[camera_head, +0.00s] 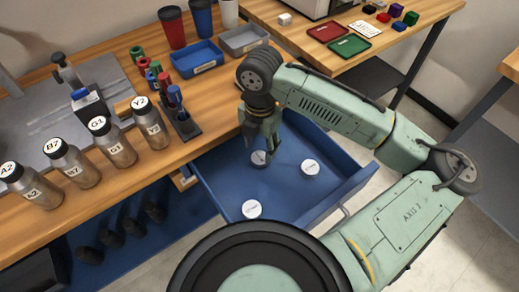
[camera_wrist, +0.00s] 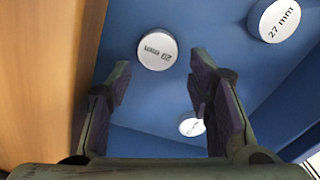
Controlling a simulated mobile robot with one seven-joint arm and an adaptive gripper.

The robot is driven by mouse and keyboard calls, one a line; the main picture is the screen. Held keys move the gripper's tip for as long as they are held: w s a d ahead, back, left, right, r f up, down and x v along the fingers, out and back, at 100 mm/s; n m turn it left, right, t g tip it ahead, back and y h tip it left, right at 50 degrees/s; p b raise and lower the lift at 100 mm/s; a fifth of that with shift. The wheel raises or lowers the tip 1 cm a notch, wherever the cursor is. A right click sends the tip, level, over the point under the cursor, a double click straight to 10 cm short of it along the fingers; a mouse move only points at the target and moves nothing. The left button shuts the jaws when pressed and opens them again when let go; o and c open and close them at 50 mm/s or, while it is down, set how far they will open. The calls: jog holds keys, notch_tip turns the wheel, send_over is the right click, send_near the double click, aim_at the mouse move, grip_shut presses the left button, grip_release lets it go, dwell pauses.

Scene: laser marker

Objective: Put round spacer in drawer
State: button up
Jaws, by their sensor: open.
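The blue drawer (camera_head: 225,196) is pulled out below the bench. Three round spacers with white labelled tops are inside it: one (camera_head: 260,158) directly below my gripper (camera_head: 258,148), one (camera_head: 310,167) to its right, and one (camera_head: 252,209) nearer the front of the picture. In the wrist view my gripper (camera_wrist: 160,66) is open, with one spacer (camera_wrist: 157,49) just beyond and between its fingertips, its label upside down. A spacer marked 27 mm (camera_wrist: 280,19) is at upper right, and another (camera_wrist: 192,127) is partly hidden by the right finger.
The wooden bench (camera_head: 190,150) edge runs close along the left of my gripper. On it stand labelled metal bottles (camera_head: 115,145), a marker holder (camera_head: 182,122), blue (camera_head: 190,62) and grey trays (camera_head: 243,40) and cups (camera_head: 172,28). A second table with red and green trays (camera_head: 348,46) is behind.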

aim_at(260, 158)
notch_tip(260, 158, up, 9)
dwell(0.7)
